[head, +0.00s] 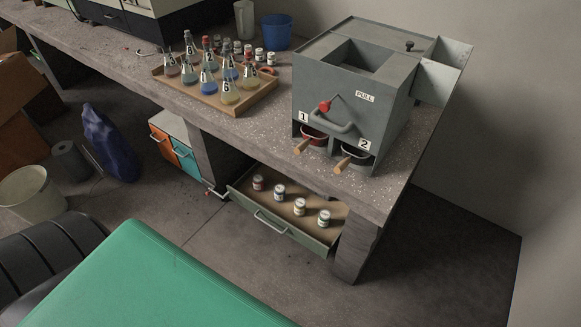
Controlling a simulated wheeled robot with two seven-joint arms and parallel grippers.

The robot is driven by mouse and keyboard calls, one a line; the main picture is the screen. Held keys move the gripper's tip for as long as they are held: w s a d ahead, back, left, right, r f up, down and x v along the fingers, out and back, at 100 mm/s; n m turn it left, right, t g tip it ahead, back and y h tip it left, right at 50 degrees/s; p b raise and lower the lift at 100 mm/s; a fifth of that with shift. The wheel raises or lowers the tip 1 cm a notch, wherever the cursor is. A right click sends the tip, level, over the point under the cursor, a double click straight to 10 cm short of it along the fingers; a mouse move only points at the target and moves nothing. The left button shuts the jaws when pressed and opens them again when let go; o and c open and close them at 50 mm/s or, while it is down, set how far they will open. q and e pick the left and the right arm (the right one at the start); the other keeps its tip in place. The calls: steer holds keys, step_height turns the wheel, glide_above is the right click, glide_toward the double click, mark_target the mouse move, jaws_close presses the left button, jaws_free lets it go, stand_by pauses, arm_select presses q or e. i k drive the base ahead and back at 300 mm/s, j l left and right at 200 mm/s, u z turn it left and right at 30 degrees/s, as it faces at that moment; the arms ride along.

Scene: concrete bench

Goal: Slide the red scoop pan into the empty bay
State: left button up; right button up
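A grey metal machine (345,85) stands on the right part of the bench, with two openings low in its front, labelled 1 and 2. A red scoop pan (315,137) with a wooden handle sits at opening 1, its handle pointing out to the front left. A dark grey pan (357,157) with a similar wooden handle sits at opening 2. I cannot tell how deep either pan sits, and I see no clearly empty bay. A grey bar handle and a red knob (325,106) are on the machine's front above the openings. Neither of my grippers is in view.
A wooden tray (207,98) of labelled flasks stands left of the machine, with a blue cup (276,32) behind it. An open drawer (290,233) with several small jars juts out below the bench. A green surface (140,280) fills the lower left foreground.

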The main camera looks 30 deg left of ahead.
mark_target(316, 131)
steer(key=i+l, duration=0.5)
steer(key=i, duration=0.25)
steer(key=u, duration=2.1)
